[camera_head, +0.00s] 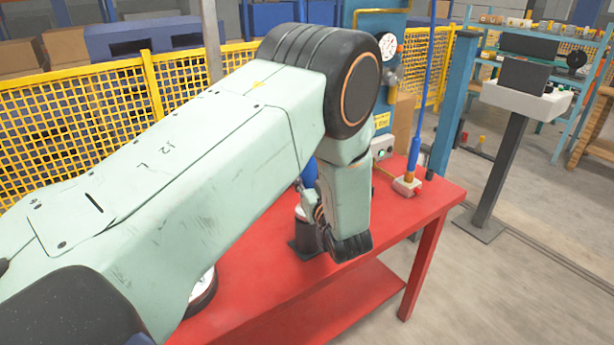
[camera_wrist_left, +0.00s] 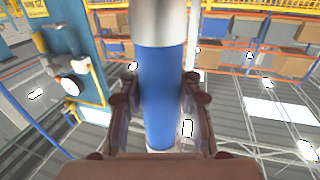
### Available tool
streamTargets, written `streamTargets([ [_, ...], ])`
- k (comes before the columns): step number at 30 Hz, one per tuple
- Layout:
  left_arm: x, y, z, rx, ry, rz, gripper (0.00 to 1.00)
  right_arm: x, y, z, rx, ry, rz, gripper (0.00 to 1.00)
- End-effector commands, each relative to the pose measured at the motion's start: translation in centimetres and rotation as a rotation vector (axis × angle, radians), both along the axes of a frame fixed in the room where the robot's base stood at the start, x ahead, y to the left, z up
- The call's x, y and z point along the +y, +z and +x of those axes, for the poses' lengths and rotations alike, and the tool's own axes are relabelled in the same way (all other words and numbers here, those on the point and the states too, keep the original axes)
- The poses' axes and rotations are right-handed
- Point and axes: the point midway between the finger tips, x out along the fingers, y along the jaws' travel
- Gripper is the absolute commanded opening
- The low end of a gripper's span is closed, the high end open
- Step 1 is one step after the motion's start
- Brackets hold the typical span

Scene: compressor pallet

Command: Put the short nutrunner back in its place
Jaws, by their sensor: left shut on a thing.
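The short nutrunner, a blue cylinder with a silver section, is in the left wrist view (camera_wrist_left: 162,95), upright in the picture between the two fingers. My left gripper (camera_wrist_left: 160,112) is shut on its blue body. In the head view, a small blue part of it (camera_head: 309,173) shows beside my left arm's wrist, above the red table; my arm hides most of the gripper and tool. Just below is a dark square block (camera_head: 304,249) on the table; I cannot tell whether the tool touches it. My right gripper is in neither view.
A blue-handled tool (camera_head: 411,158) stands upright in a small block (camera_head: 406,187) at the table's back. A blue post (camera_head: 455,100) and a grey stand with a screen (camera_head: 528,78) are further right. Yellow fencing (camera_head: 75,115) runs behind.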

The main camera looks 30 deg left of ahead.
Motion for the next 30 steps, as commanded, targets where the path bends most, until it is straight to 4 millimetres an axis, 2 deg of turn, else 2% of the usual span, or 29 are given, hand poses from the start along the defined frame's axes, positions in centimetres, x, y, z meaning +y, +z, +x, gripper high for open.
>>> streamTargets([
  [21, 0.0, -0.8, 0.1, -0.007, 0.000, 0.003, 0.00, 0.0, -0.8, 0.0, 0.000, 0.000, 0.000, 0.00],
  [22, 0.0, -0.8, 0.1, -0.007, 0.000, 0.003, 0.30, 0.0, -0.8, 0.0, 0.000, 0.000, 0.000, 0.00],
  [30, 0.0, -0.9, 0.1, -0.003, 0.000, 0.001, 0.53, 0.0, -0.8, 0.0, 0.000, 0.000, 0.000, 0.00],
])
